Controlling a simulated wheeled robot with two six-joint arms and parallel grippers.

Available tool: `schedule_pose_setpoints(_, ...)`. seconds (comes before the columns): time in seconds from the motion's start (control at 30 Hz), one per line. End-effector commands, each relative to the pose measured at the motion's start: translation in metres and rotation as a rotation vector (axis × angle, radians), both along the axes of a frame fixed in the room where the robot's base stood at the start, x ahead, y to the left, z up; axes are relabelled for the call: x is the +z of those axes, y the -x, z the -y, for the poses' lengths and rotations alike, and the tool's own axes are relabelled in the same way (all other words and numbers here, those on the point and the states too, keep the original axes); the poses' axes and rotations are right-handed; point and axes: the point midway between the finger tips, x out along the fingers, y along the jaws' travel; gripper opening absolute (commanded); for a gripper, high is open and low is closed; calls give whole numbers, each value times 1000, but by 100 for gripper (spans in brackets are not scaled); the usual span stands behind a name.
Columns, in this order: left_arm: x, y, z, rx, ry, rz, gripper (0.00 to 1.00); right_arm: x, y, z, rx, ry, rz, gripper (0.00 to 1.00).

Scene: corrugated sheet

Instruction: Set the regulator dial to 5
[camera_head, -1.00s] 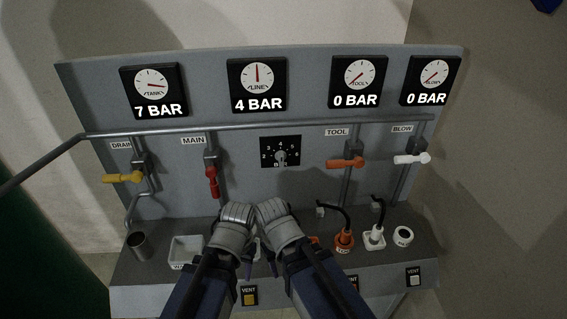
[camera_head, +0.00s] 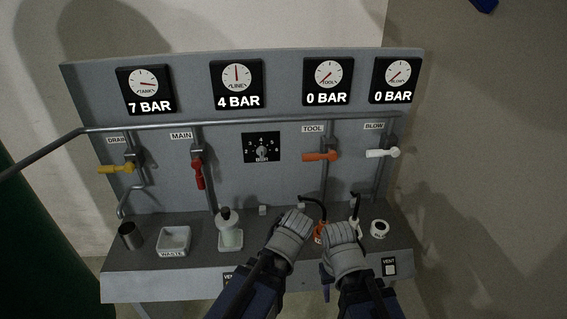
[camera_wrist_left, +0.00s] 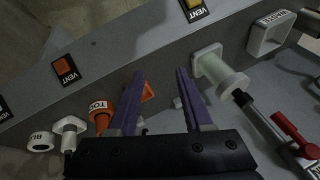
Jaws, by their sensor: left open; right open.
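The regulator dial (camera_head: 262,152) is a small grey knob on a black plate with white numbers, in the middle of the grey panel. Which number it points at is too small to tell. The LINE gauge (camera_head: 237,85) above it reads 4 BAR. My left gripper (camera_head: 296,222) is over the front ledge, below and right of the dial, apart from it.
The red MAIN lever (camera_head: 198,172) hangs down, left of the dial. The orange TOOL lever (camera_head: 320,156) and white BLOW lever (camera_head: 382,153) lie sideways.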

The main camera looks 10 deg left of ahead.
Motion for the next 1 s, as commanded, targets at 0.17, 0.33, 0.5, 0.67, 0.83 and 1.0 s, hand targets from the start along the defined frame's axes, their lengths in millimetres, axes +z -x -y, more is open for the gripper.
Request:
schedule_pose_setpoints(0.17,9,-39,-29,105,-53,200,50,-11,0,0,0,0,0,50)
schedule_pose_setpoints(0.33,27,-76,-56,182,-92,418,50,-21,0,0,0,0,0,50)
schedule_pose_setpoints(0.5,56,-118,-83,229,-114,696,50,-35,0,0,0,0,0,50)
schedule_pose_setpoints(0.67,95,-163,-98,192,-82,1012,50,-53,0,0,0,0,0,50)
schedule_pose_setpoints(0.83,122,-190,-93,83,-2,1209,50,-65,0,0,-1,0,0,50)
schedule_pose_setpoints(1.0,130,-200,-86,16,52,1267,50,-69,0,0,-1,0,0,50)
